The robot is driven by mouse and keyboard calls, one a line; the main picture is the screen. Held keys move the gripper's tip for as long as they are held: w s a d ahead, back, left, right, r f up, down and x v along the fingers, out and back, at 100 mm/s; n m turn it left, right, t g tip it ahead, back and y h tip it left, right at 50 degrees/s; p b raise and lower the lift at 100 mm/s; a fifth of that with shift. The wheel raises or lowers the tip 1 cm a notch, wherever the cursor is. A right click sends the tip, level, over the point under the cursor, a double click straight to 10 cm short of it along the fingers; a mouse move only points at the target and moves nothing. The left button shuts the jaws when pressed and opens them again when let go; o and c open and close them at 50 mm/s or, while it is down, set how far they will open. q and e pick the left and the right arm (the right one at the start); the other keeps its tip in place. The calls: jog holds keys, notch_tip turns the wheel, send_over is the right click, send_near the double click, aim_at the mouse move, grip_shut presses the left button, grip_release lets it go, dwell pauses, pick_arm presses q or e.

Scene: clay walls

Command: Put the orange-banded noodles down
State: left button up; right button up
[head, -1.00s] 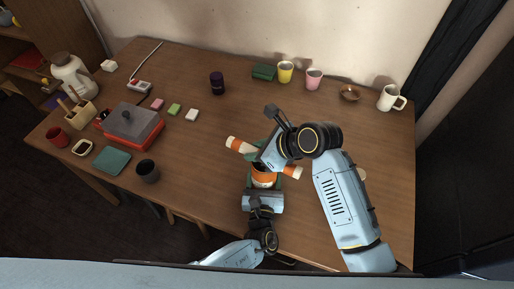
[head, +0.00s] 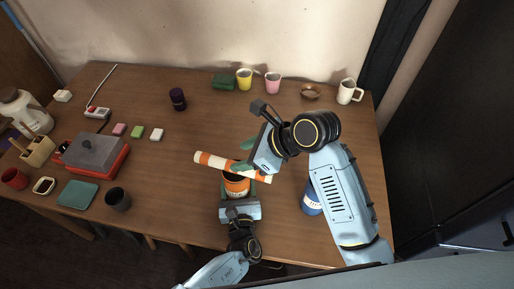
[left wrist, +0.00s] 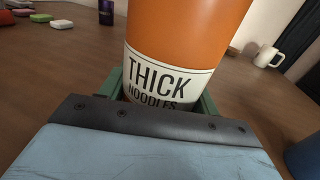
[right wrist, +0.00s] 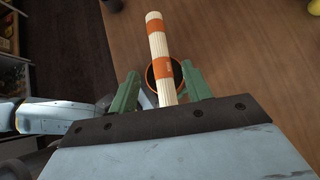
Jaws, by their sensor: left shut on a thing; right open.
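The orange-banded noodles (head: 212,161) are a long cream bundle with orange bands. In the head view they lie slantwise across the orange jar's top. My right gripper (head: 247,157) is open, with its green fingers on either side of the bundle. The right wrist view shows the noodles (right wrist: 157,40) running between these fingers and over part of the jar's dark mouth. I cannot tell whether they touch the rim. My left gripper (head: 238,190) is shut on the orange jar (head: 236,186), whose label reads "THICK NOODLES" in the left wrist view (left wrist: 185,40).
A blue can (head: 310,202) stands beside my right arm. Cups (head: 273,83), a bowl (head: 311,92) and a green block line the back. A red-and-grey box (head: 92,155) and a dark cup (head: 118,199) are at left.

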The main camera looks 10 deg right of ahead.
jog(key=v, duration=0.4)
jog(key=shift+s+d+r, duration=0.1)
jog(key=shift+d, duration=0.05)
jog(key=shift+c, duration=1.3)
jog(key=s, duration=0.1)
jog(key=s+d+n+t, duration=0.1)
jog(key=s, duration=0.1)
jog(key=shift+s+d+t+h, duration=0.2)
jog(key=shift+t+h, duration=0.1)
jog(key=shift+h, duration=0.1)
jog(key=shift+c, duration=0.4)
jog(key=x, duration=1.1)
jog(key=shift+w+a+f, duration=0.2)
jog(key=shift+w, duration=0.1)
jog(key=shift+r, duration=0.1)
grip_shut()
